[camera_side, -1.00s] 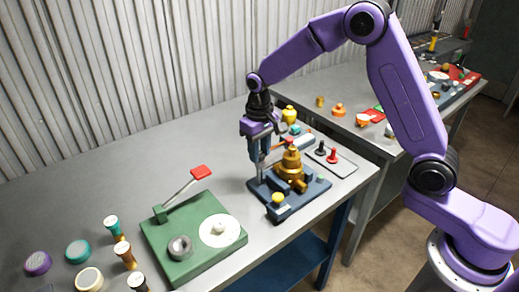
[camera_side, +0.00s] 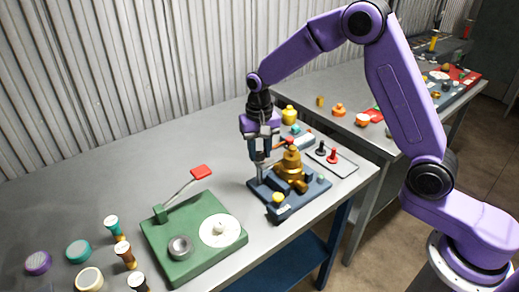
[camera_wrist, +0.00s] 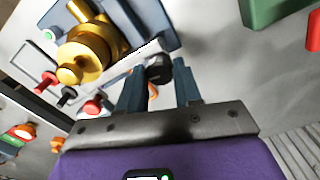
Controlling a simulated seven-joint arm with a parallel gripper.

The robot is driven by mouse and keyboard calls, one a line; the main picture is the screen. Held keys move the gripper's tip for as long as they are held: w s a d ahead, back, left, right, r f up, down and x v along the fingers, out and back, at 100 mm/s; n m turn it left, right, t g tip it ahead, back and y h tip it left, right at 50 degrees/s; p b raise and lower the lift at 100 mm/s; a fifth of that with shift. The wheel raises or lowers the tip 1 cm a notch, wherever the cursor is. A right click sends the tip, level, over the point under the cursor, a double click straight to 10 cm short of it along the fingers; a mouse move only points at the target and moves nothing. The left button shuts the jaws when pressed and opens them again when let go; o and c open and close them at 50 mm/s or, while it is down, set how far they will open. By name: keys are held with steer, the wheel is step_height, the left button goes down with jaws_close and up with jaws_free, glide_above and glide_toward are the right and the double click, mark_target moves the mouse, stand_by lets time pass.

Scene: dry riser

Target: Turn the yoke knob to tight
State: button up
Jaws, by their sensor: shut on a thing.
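A brass valve body (camera_side: 291,167) stands on a blue base (camera_side: 314,190) near the right part of the bench. It also shows at the upper left of the wrist view (camera_wrist: 84,55). My gripper (camera_side: 261,174) points down at the left side of this base, beside the brass body. In the wrist view, its two fingers are closed around a black knob (camera_wrist: 158,67), which I take to be the yoke knob. The fingers hide the knob in the side view. I cannot read any tight mark.
A green base (camera_side: 185,262) with a red-tipped lever (camera_side: 201,172) stands to the left. A tray (camera_side: 341,166) with black and red pegs lies to the right. Several round caps lie at the front left. The bench behind the green base is clear.

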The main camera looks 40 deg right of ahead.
mark_target(260, 155)
steer(key=shift+r, duration=0.1)
steer(key=o, duration=1)
steer(key=shift+o, duration=0.2)
step_height(260, 155, up, 17)
steer(key=shift+r, duration=0.2)
steer(key=s+a+f+n, duration=0.25)
steer(key=s+n, duration=0.55)
steer(key=s, duration=0.7)
steer(key=s+d+f+n, duration=0.3)
steer(key=s+d+n, duration=0.1)
steer(key=s, duration=0.6)
steer(key=s+d+f+n, duration=0.4)
steer(key=s+d, duration=0.1)
steer(key=s, duration=0.5)
steer(key=shift+n, duration=0.3)
